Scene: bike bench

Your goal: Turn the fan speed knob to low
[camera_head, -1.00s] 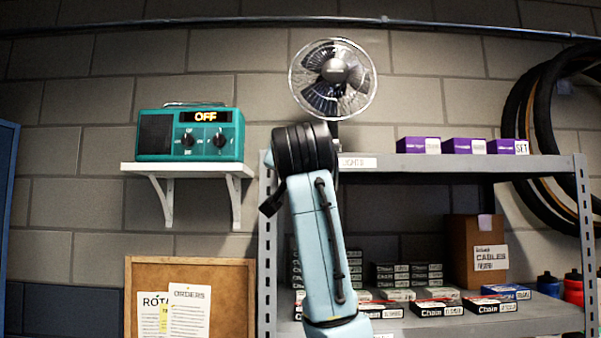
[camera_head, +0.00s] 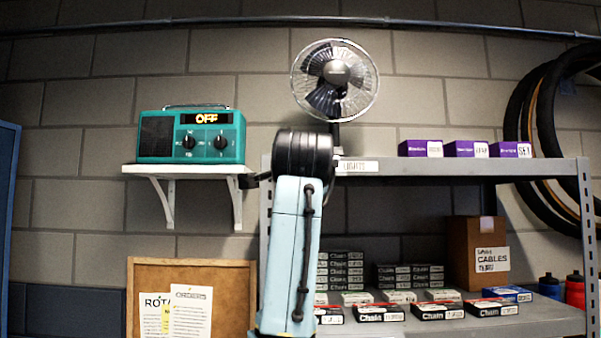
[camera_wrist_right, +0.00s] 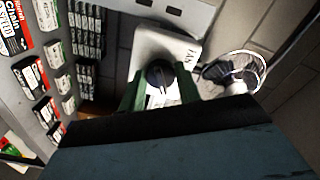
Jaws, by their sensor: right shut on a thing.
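The fan (camera_head: 335,80) stands at the left end of the top shelf, its round wire cage facing out. In the head view my right arm hides its base and knob. In the right wrist view the white fan base (camera_wrist_right: 150,42) carries a "FAN" label and a dark round knob (camera_wrist_right: 160,72) with a pale pointer line. The green fingers of my right gripper (camera_wrist_right: 159,88) are closed on either side of the knob. I cannot read any speed marks around it. The fan cage (camera_wrist_right: 245,72) shows beyond the base. My left gripper is not in view.
A teal radio (camera_head: 190,136) reading "OFF", with two dark knobs, sits on a white wall shelf (camera_head: 185,168) to the left. Purple boxes (camera_head: 466,149) stand further right on the top shelf. Chain boxes (camera_head: 408,277) and a cables carton (camera_head: 478,255) fill the lower shelf.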

